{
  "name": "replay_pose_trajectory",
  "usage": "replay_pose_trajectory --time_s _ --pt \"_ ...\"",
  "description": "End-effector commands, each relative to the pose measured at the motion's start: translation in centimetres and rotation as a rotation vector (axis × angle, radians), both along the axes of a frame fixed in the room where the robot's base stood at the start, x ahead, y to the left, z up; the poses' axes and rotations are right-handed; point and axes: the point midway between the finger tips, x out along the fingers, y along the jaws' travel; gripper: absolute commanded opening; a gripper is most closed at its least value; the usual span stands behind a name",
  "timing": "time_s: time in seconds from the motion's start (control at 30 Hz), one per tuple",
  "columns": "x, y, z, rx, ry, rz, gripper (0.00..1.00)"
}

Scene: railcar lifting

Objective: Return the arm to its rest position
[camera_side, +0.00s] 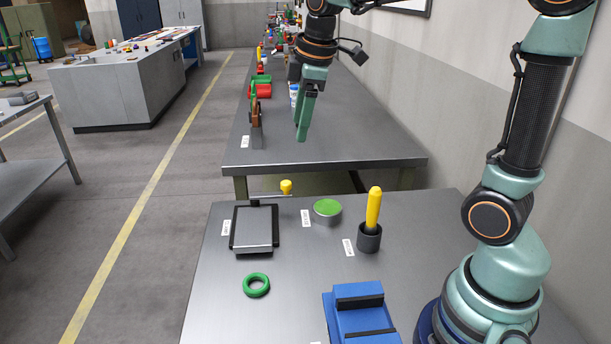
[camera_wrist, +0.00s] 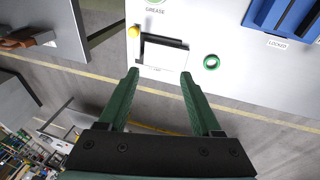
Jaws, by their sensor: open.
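My gripper (camera_side: 303,135) is raised above the tables in the side view, pointing down, with nothing near its fingertips. In the wrist view the two green fingers of my gripper (camera_wrist: 160,75) stand wide apart with nothing between them. My arm rises from the right of the near table (camera_side: 330,280). The gripper looks clear of every object, though its exact height is hard to tell.
The near table holds a black-framed tray (camera_side: 254,228), a green ring (camera_side: 256,285), a green-topped round tin (camera_side: 327,208), a yellow-handled tool in a dark cup (camera_side: 369,238) and a blue fixture (camera_side: 362,315). A second table (camera_side: 340,148) behind carries several objects. A wall stands at right.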

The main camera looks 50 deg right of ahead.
Motion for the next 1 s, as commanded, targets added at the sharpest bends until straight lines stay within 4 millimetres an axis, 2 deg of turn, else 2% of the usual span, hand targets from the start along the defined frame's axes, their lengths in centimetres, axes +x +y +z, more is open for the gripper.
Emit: replay_pose_trajectory --time_s 0.03,0.13,0.3,0.5,0.7,1.0 --pt "-1.4 0.6 0.3 0.019 -0.029 -0.068 0.66" --pt "-3.7 1.5 0.2 0.069 -0.078 -0.219 0.66" --pt "-7.5 2.8 -0.7 0.173 -0.155 -0.468 0.66" --pt "-10.6 3.7 -2.5 0.283 -0.212 -0.685 0.66" --pt "-11.5 4.0 -3.3 0.330 -0.230 -0.770 0.66" --pt "-11.6 4.0 -3.4 0.332 -0.229 -0.775 0.66"
